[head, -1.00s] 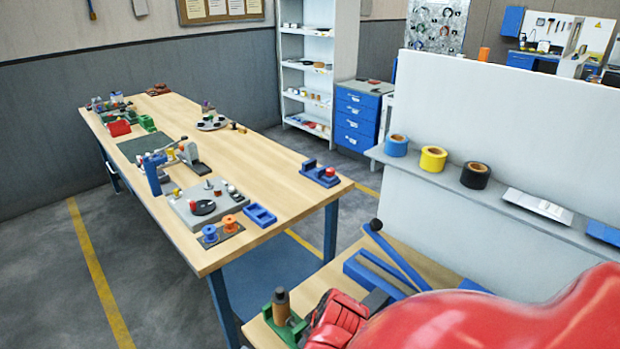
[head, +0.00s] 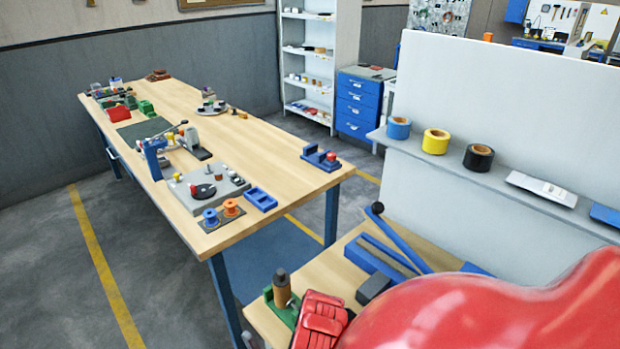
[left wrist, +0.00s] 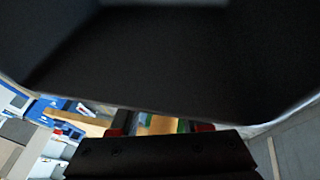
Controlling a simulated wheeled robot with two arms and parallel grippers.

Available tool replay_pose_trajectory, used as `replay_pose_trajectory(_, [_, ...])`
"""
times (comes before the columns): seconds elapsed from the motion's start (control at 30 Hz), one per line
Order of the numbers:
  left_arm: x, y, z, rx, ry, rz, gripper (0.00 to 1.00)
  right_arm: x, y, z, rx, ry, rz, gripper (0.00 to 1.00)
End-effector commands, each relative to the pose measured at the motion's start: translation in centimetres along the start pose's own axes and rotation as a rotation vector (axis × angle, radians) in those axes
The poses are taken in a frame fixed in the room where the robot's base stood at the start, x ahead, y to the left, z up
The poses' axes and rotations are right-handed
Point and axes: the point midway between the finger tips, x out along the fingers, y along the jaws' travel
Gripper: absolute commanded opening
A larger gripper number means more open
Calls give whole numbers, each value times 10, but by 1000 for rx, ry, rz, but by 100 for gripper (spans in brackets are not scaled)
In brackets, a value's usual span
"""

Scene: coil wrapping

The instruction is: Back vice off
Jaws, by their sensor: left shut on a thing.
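A green vice (head: 269,297) stands at the near left corner of the low bench, with a brown cylinder (head: 283,297) upright at it. A red ribbed part (head: 320,316), seemingly my left gripper, is close against its right side and hides part of it. In the left wrist view my left gripper (left wrist: 160,128) shows two red fingertips, with something green (left wrist: 183,126) and wood colour between them. It is shut on a part of the vice, mostly hidden. A large red arm part of mine covers the bottom right. My right gripper is not seen.
A blue tool (head: 372,258) with a black-knobbed lever lies behind the vice. A shelf holds blue, yellow and black tape rolls (head: 479,157). The long wooden table (head: 265,150) at left carries several fixtures and spools. Floor is clear between.

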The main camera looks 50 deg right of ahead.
Motion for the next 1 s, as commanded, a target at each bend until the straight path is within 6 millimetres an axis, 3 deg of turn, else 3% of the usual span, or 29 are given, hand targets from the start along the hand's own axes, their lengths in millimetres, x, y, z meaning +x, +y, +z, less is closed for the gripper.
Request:
replay_pose_trajectory(0.33, [-1, 0, 0, -3, -1, 6, 0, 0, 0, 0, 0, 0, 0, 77])
replay_pose_trajectory(0.37, [-1, 0, 0, -3, -1, 6, 52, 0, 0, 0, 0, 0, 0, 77])
replay_pose_trajectory(0.5, [-1, 0, 0, -3, -1, 5, 77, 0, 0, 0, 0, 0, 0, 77])
replay_pose_trajectory(0.83, [-2, 0, 0, -3, 0, 5, 77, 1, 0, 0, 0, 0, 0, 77])
replay_pose_trajectory(1.0, [-21, 2, -2, -4, 2, 9, 77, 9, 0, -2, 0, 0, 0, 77])
